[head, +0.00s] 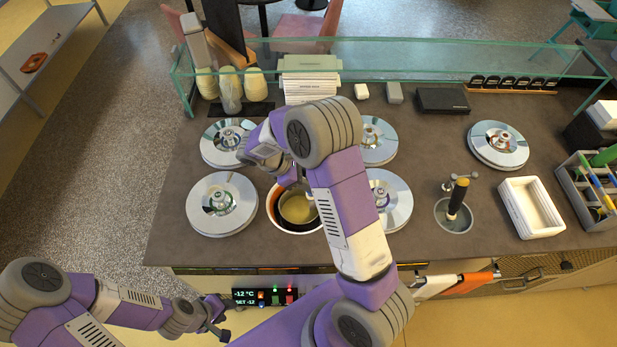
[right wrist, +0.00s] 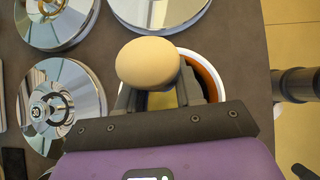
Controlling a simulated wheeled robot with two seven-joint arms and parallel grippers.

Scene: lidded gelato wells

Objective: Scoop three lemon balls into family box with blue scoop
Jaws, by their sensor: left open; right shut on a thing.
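My right gripper (right wrist: 155,98) is shut on a rounded tan thing (right wrist: 148,62), above the open well. I cannot tell whether this is part of a scoop. The open well (head: 272,205) holds yellow gelato (head: 298,208), partly hidden by my right arm. My left gripper (head: 217,318) is open and empty, low at the left, in front of the counter. A white open box (head: 532,207), perhaps the family box, stands empty at the right. A caddy (head: 576,181) at the right edge holds handles, blue among them.
Silver lids (head: 222,203) cover several wells around the open one; one more lid (head: 497,144) lies at the back right. A black-and-yellow handle stands in a dipper well (head: 446,218). A glass guard (head: 400,58) runs along the back. Counter is clear between dipper and box.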

